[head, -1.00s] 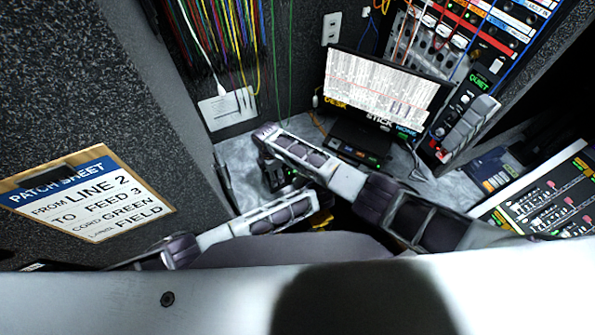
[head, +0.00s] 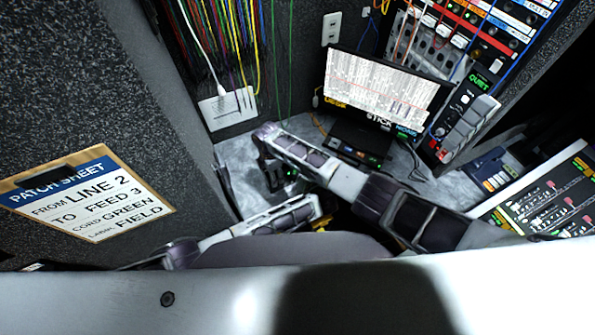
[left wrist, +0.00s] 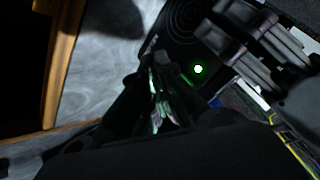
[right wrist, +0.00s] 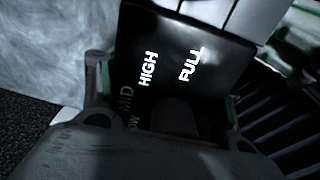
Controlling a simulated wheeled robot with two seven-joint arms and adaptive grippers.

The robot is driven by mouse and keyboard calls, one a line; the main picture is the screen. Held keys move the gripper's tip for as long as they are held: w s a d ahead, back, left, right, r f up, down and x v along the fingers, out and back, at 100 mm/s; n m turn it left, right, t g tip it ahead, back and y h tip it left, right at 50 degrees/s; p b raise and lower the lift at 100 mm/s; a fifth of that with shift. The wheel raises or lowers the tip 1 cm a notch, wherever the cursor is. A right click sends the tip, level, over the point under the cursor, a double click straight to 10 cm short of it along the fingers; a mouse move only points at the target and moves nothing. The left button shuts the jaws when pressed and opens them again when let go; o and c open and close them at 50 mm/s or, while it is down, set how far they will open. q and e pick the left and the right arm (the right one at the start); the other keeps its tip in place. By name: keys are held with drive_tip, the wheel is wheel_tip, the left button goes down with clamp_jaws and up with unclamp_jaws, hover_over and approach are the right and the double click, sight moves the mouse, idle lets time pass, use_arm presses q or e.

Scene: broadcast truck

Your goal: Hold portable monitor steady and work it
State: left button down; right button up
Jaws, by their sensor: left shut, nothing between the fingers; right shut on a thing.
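The portable monitor appears to be a small black unit with a round grille (left wrist: 187,22) and a lit green light in the left wrist view. The right wrist view shows its black face (right wrist: 185,60) with HIGH, FULL, MID and a partly covered lower label. My right gripper (right wrist: 165,95) is shut on it, one finger at each side. In the head view this gripper (head: 272,172) is dark and partly hidden under my arm. My left gripper (left wrist: 160,70) is shut and empty, its tips close to the unit's lower edge; contact is unclear. In the head view its fingers are hidden.
A lit screen (head: 378,88) stands at the back of the grey desk (head: 240,160), above a black box (head: 357,140). Coloured cables (head: 225,45) hang behind. A rack (head: 455,60) and a button panel (head: 545,195) flank the right. A patch sheet (head: 90,198) is at left.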

use_arm(q)
drive_tip(key=shift+s+d, duration=0.35)
drive_tip(key=shift+s, duration=0.4)
drive_tip(key=shift+s+d, duration=0.4)
drive_tip(key=shift+s, duration=0.35)
drive_tip(key=shift+s+d, duration=0.35)
drive_tip(key=shift+s, duration=0.4)
use_arm(e)
drive_tip(key=shift+s+d+f, duration=0.15)
drive_tip(key=shift+s+f, duration=0.1)
drive_tip(key=o, duration=1.6)
drive_tip(key=shift+c, duration=0.2)
drive_tip(key=shift+w, duration=0.1)
drive_tip(key=shift+r, duration=0.15)
drive_tip(key=shift+w+r, duration=0.1)
drive_tip(key=shift+r, duration=5.9)
